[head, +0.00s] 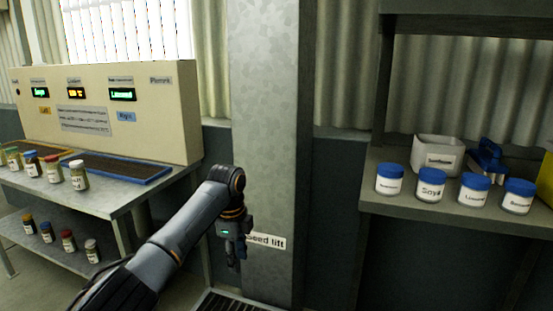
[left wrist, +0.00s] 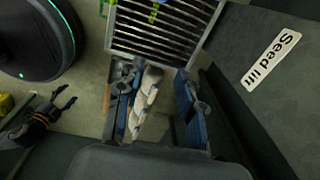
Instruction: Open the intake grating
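The intake grating (left wrist: 165,28) is a metal frame with parallel dark bars, low at the foot of the seed lift. In the head view only its edge (head: 238,303) shows at the bottom. My left gripper (head: 236,262) points down beside the column. In the left wrist view my left gripper (left wrist: 154,72) has its blue-grey fingers apart, near the grating's close edge. A pale, twisted-looking thing (left wrist: 148,95) shows between the fingers; I cannot tell whether it is touched. My right gripper (left wrist: 65,101) shows small at the left, its dark fingers spread and empty.
The seed lift column (head: 265,120) with its label (head: 268,242) stands close to my left gripper. A control panel (head: 105,110) and a bench (head: 100,200) with jars are on the left. A shelf (head: 450,220) with blue-lidded jars (head: 431,184) is on the right.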

